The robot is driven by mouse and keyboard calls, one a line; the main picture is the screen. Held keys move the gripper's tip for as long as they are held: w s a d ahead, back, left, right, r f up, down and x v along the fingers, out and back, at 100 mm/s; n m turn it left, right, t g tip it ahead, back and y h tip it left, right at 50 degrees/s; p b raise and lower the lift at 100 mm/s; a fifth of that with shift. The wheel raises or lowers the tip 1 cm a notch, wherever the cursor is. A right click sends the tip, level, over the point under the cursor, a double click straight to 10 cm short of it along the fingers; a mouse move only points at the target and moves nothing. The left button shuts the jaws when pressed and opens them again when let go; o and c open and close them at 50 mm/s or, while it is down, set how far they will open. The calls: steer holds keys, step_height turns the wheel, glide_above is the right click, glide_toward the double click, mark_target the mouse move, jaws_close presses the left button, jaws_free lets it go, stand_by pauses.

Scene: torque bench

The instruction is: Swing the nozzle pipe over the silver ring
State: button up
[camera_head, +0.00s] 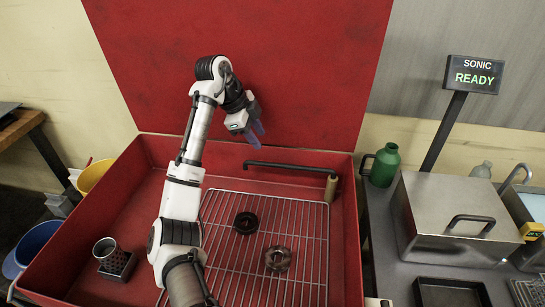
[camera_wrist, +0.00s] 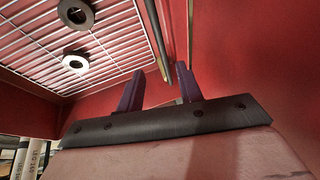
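The nozzle pipe (camera_head: 290,167) is a thin black pipe along the back of the red basin, with a tan upright part (camera_head: 330,188) at its right end. It also shows in the wrist view (camera_wrist: 158,45). The silver ring (camera_head: 278,259) looks brownish grey and lies flat on the wire rack, right of a black ring (camera_head: 246,222). In the wrist view the silver ring (camera_wrist: 75,62) is the lighter one. The pipe lies behind both rings, over neither. My gripper (camera_head: 257,131) is above the pipe's left end, empty; its purple fingers (camera_wrist: 160,88) are apart.
The wire rack (camera_head: 310,235) fills the basin's right side. A perforated metal cup (camera_head: 107,252) stands at left. The red back panel (camera_head: 300,60) rises behind my gripper. A green jug (camera_head: 381,165) and a steel lidded box (camera_head: 445,205) stand on the right bench.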

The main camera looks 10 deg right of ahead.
mark_target(273, 164)
steer(key=x, duration=1.1)
steer(key=shift+d+f, duration=0.1)
steer(key=shift+f, duration=0.15)
steer(key=shift+c, duration=0.4)
jaws_close()
